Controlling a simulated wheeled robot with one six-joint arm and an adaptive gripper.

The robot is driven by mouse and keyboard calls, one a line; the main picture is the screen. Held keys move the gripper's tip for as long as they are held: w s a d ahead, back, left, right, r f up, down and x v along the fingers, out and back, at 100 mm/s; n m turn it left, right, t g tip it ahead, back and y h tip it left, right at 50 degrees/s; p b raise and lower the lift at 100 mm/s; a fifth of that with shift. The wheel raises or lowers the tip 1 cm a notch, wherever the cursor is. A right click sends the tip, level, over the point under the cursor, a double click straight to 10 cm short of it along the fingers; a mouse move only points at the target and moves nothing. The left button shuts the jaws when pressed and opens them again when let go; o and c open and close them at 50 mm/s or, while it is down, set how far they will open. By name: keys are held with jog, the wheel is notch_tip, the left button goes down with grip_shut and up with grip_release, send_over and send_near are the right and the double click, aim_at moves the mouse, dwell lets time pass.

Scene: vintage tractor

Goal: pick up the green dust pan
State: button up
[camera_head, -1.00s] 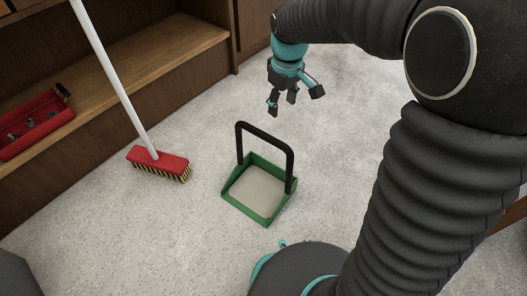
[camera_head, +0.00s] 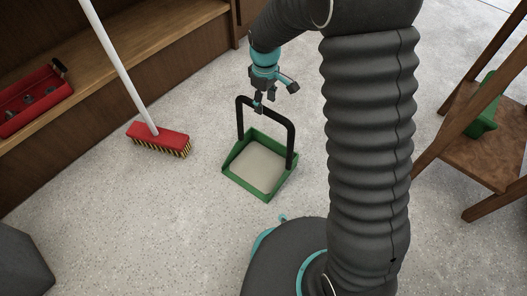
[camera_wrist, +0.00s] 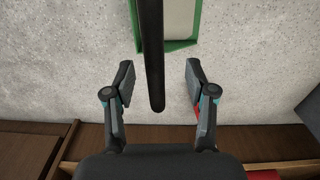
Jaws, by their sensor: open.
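The green dust pan (camera_head: 233,179) stands on the speckled floor in the head view, with its black arched handle (camera_head: 291,150) upright. My gripper (camera_head: 265,101) is at the top bar of the handle and overlaps it in that view. In the wrist view, my gripper (camera_wrist: 158,84) is open, with one finger on each side of the black handle (camera_wrist: 151,50). The handle's end lies between the fingers and touches neither that I can see. Part of the green pan (camera_wrist: 181,45) shows beyond it.
A red broom (camera_head: 160,138) with a white pole stands left of the pan. A red toolbox (camera_head: 30,105) sits on a wooden shelf (camera_head: 130,52). A wooden stand (camera_head: 478,160) holding a green object (camera_head: 485,115) is at the right.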

aim_at(264, 108)
jog(key=shift+w+a+f+b, duration=0.1)
jog(key=shift+w+f+b, duration=0.1)
jog(key=shift+f, duration=0.75)
jog(key=shift+w+f+b, duration=0.15)
jog(key=shift+f, duration=0.75)
jog(key=shift+w+a+f+b, duration=0.1)
jog(key=shift+w+f+b, duration=0.1)
jog(key=shift+f, duration=0.75)
grip_shut()
